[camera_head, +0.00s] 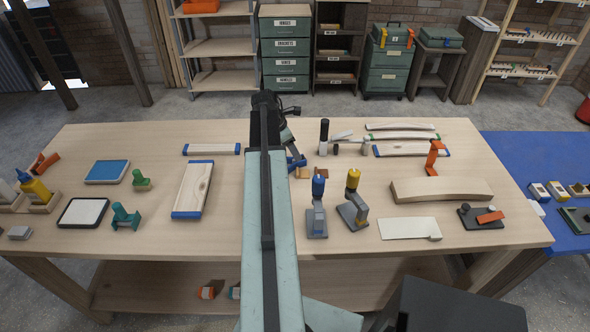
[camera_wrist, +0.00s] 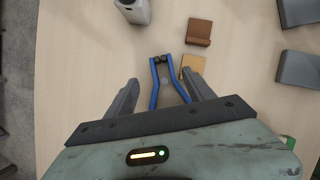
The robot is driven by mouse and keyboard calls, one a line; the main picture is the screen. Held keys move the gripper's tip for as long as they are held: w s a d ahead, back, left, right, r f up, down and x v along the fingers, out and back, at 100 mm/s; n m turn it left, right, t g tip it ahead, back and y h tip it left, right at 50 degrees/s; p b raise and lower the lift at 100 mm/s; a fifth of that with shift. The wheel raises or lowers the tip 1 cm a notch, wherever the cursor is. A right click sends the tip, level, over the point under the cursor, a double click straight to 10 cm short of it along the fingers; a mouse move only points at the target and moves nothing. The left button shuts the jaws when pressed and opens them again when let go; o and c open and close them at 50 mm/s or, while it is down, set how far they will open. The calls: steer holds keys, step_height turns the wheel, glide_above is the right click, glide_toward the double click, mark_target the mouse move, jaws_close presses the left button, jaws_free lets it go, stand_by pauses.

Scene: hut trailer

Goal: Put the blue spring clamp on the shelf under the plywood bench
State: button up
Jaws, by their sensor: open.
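The blue spring clamp (camera_wrist: 156,88) lies on the plywood bench top in the wrist view, its dark jaws pointing away and its two blue handles spreading toward my gripper. My gripper (camera_wrist: 160,82) is open, with one finger on each side of the clamp; I see no grip on it. In the head view a blue part of the clamp (camera_head: 297,162) shows near the bench middle, partly hidden by my arm. The plywood bench (camera_head: 330,261) has a lower shelf (camera_head: 150,285) under its top, partly covered by my arm and body.
Small brown (camera_wrist: 199,32) and tan (camera_wrist: 192,66) blocks lie close to the clamp. Two upright clamps or tools (camera_head: 317,215) stand nearer me, and boards (camera_head: 192,190) lie to the left. An orange item (camera_head: 206,293) sits on the lower shelf, whose left part is clear.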

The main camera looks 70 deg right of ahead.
mark_target(294, 167)
steer(key=b+x, duration=0.4)
steer(key=x, duration=0.1)
steer(key=shift+s+a+f, duration=0.1)
steer(key=shift+a+f, duration=0.05)
steer(key=shift+a, duration=0.1)
steer(key=shift+r, duration=0.25)
jaws_close()
